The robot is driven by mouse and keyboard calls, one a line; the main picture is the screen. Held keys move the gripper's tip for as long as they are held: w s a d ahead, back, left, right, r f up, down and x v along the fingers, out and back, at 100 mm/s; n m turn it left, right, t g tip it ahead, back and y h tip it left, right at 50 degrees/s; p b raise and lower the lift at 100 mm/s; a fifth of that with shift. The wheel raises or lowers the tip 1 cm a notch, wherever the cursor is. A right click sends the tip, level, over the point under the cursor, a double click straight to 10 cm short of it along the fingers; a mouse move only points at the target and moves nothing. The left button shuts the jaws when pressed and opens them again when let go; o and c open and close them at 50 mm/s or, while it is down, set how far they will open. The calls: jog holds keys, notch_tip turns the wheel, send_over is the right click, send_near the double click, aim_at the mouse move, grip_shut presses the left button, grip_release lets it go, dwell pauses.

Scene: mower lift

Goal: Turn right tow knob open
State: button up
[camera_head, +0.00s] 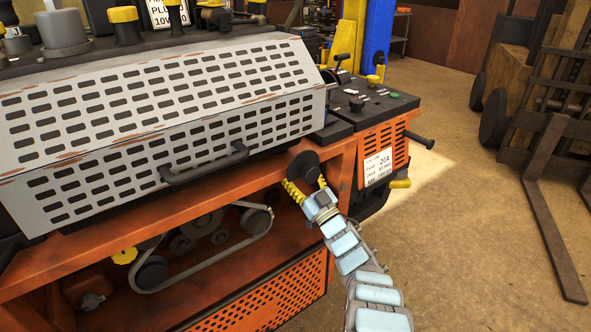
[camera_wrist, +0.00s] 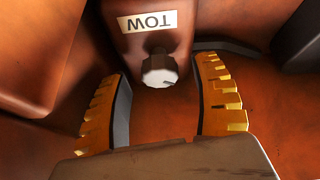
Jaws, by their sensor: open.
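The tow knob (camera_wrist: 159,69) is a small dark knob with a pale ridged face, under an upside-down white TOW label (camera_wrist: 148,21) on a brown-orange housing in the wrist view. My gripper (camera_wrist: 161,82) is open, with its yellow toothed fingers on either side of the knob and visible gaps between. In the head view my gripper (camera_head: 305,184) is at the right front corner of the orange machine (camera_head: 344,165). A dark round part (camera_head: 302,162) sits just beyond its fingers. I cannot pick out the knob or its label there.
A perforated grey cover (camera_head: 170,100) with a dark handle (camera_head: 205,165) is left of my gripper. A belt and pulleys (camera_head: 205,250) sit in the open bay below. A black control panel (camera_head: 365,100) is at the right. Open floor (camera_head: 460,230) lies farther right, before a forklift (camera_head: 550,150).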

jog(key=v, duration=0.9)
jog(key=shift+s+f, duration=0.2)
jog(key=shift+s, duration=0.05)
jog(key=shift+d, duration=0.15)
